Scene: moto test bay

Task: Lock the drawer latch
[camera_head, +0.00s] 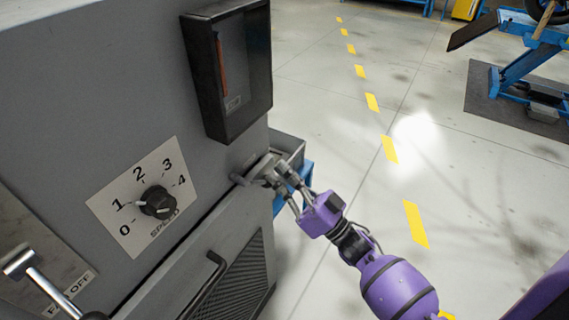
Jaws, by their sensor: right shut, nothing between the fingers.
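The drawer latch (241,180) is a small grey metal piece on the upper right part of the cabinet front, below the dark box. My right gripper (273,178), on a purple arm from the lower right, is at the latch with its fingertips against or just beside it. Its fingers are shut with nothing between them. The fingers partly cover the latch, so I cannot tell its exact position. The drawer front (205,262) below has a black bar handle (209,283) and a vent grille. My left gripper is not in view.
A speed dial (158,202) on a white plate and a lever (42,280) are on the cabinet, left of the latch. A dark box (228,68) juts out above it. A grey bin (288,148) stands behind the gripper. Open floor lies to the right.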

